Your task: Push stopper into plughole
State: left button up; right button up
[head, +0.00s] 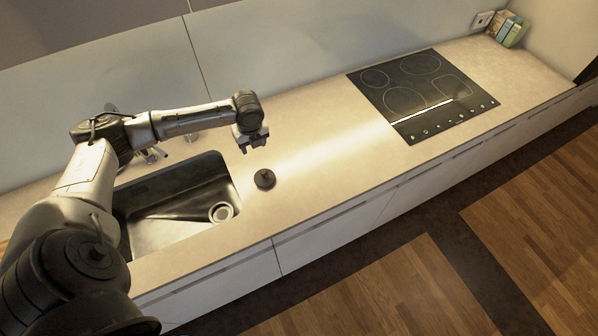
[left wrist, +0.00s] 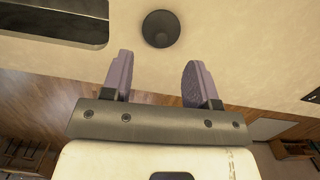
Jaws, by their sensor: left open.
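The dark round stopper (head: 265,179) with a small knob stands on the countertop just right of the sink. It also shows in the left wrist view (left wrist: 160,29), beyond the fingertips. The plughole (head: 221,212) is a pale ring with a dark centre in the sink floor, near its right end; nothing covers it. My left gripper (head: 254,145) is open and empty above the countertop, pointing down, close to the stopper but apart from it. In the left wrist view its two fingers (left wrist: 158,60) are spread with nothing between them. My right gripper is not in view.
The steel sink (head: 170,190) is sunk into the beige countertop (head: 318,165); my left arm passes over its back edge, where a tap partly shows. A black cooktop (head: 420,92) lies to the right, with books (head: 512,30) beyond. The counter between stopper and cooktop is clear.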

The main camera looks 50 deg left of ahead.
pick_arm(q)
jog(key=d+m, duration=0.1)
jog(key=m, duration=0.2)
jog(key=m+h, duration=0.1)
jog(key=m, duration=0.7)
send_near(263, 172)
jog(key=f, duration=0.5)
jog(key=shift+a+f, duration=0.1)
jog(key=shift+a, duration=0.3)
jog(key=f, duration=0.2)
jog(key=d+f+p, duration=0.1)
jog(key=shift+w+f, duration=0.1)
jog(key=shift+f, duration=0.3)
jog(key=shift+a+f, duration=0.15)
jog(key=shift+f, duration=0.55)
jog(key=shift+c, duration=0.4)
jog(key=c, duration=0.9)
